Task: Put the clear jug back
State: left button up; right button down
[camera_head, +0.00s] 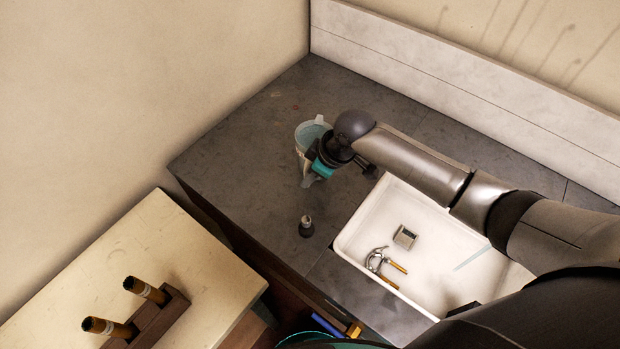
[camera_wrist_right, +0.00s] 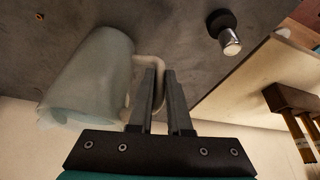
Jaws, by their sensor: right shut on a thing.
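The clear jug (camera_head: 313,133) is at the far left part of the dark counter, beside my right gripper (camera_head: 322,166). In the right wrist view the clear jug (camera_wrist_right: 92,75) shows as a pale, see-through body with a light handle (camera_wrist_right: 152,64). My right gripper (camera_wrist_right: 165,80) is shut on that handle, its two fingers on either side of it. I cannot tell whether the jug's base touches the counter. My left gripper is not in view.
A white sink (camera_head: 440,240) holds a grey drain piece (camera_head: 405,237) and an orange-handled tool (camera_head: 391,266). A small dark, metal-topped object (camera_head: 306,227) stands on the counter (camera_head: 240,150) near the jug. A pale table (camera_head: 150,250) with a wooden rack (camera_head: 160,315) is front left.

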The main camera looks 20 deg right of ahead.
jog(key=shift+w+f, duration=0.15)
jog(key=shift+f, duration=0.55)
jog(key=c, duration=0.9)
grip_release()
jog(key=shift+f, duration=0.1)
jog(key=shift+o, duration=0.2)
jog(key=p+v, duration=0.1)
jog(key=v, duration=1.1)
